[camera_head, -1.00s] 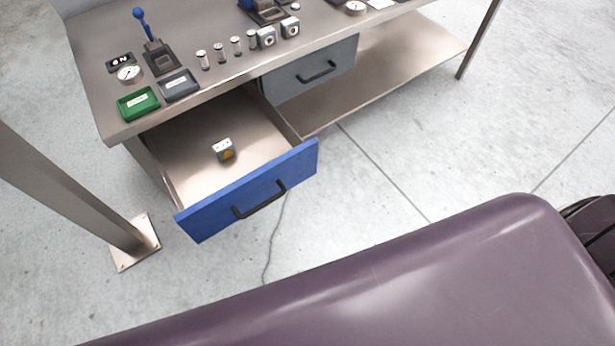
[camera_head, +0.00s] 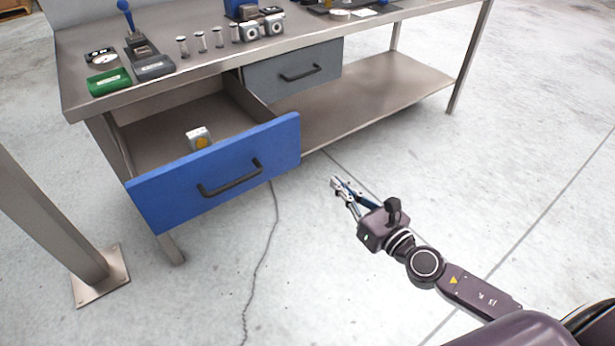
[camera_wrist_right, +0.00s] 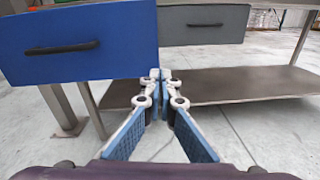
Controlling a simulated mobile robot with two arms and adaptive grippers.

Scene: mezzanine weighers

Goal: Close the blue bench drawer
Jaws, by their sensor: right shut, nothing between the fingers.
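The blue bench drawer (camera_head: 222,170) is pulled out from the left part of the metal bench. It has a dark bar handle (camera_head: 230,178) on its front. A small white and yellow box (camera_head: 198,138) sits inside it. My right gripper (camera_head: 338,184) is shut and empty, to the right of the drawer front and apart from it. In the right wrist view the blue drawer front (camera_wrist_right: 110,62) is at upper left, and the shut fingertips (camera_wrist_right: 160,76) show near its lower right corner. My left gripper is in neither view.
A grey drawer (camera_head: 292,70) beside the blue one is shut. The bench's lower shelf (camera_head: 385,90) lies to the right. A metal post (camera_head: 60,225) stands at left. Floor in front is clear.

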